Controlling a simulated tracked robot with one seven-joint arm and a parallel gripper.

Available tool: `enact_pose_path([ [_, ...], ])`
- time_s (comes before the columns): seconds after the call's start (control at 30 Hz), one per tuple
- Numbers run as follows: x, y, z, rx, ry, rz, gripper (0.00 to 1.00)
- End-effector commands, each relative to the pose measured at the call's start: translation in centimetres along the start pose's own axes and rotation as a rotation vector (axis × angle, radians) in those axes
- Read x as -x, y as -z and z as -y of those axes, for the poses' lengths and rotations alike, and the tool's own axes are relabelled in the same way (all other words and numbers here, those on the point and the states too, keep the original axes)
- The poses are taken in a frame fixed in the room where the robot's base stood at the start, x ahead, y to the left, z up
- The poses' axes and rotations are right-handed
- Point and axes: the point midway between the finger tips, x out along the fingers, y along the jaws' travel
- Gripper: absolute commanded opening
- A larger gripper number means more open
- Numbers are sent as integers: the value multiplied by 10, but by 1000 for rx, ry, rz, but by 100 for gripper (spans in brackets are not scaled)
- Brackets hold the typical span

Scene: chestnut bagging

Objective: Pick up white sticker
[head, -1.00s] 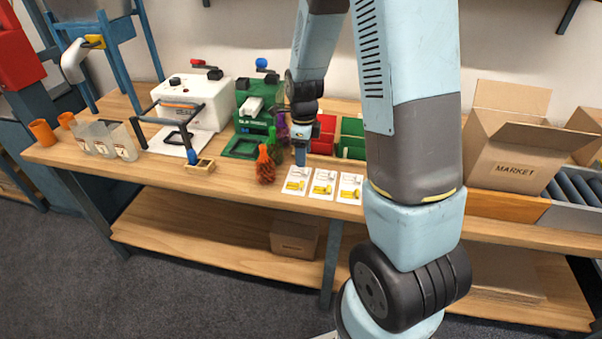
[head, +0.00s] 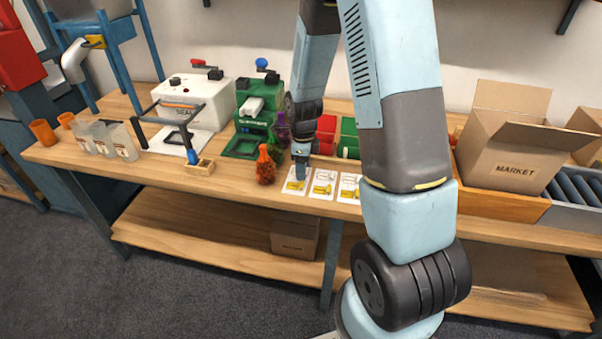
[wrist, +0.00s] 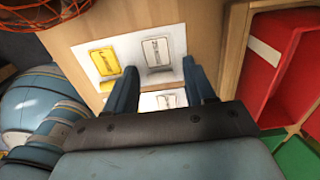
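White cards with stickers lie in a row near the table's front edge. On the leftmost card (head: 288,191), a white sticker (wrist: 158,52) and a yellow sticker (wrist: 104,60) lie side by side in the wrist view. Another white sticker (wrist: 166,101) on the neighbouring card shows between my fingers, partly hidden by the gripper body. My gripper (wrist: 161,80) is open and empty, pointing down over the cards. The first white sticker appears just beyond the gap between the fingertips. In the head view my gripper (head: 301,177) covers part of the leftmost card.
Orange (head: 265,166), green and purple net bags stand left of the gripper. Red (wrist: 275,60) and green bins lie behind the cards. A white sealer (head: 190,100) and a green machine (head: 258,95) stand further left. A MARKET box (head: 515,160) stands at the right.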

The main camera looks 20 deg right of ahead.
Motion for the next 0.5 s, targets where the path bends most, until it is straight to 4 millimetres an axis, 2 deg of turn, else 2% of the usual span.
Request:
enact_pose_path([
  [0.07, 0, 0, 0, 0, 0, 0, 46],
  [0.5, 0, 0, 0, 0, 0, 0, 4],
])
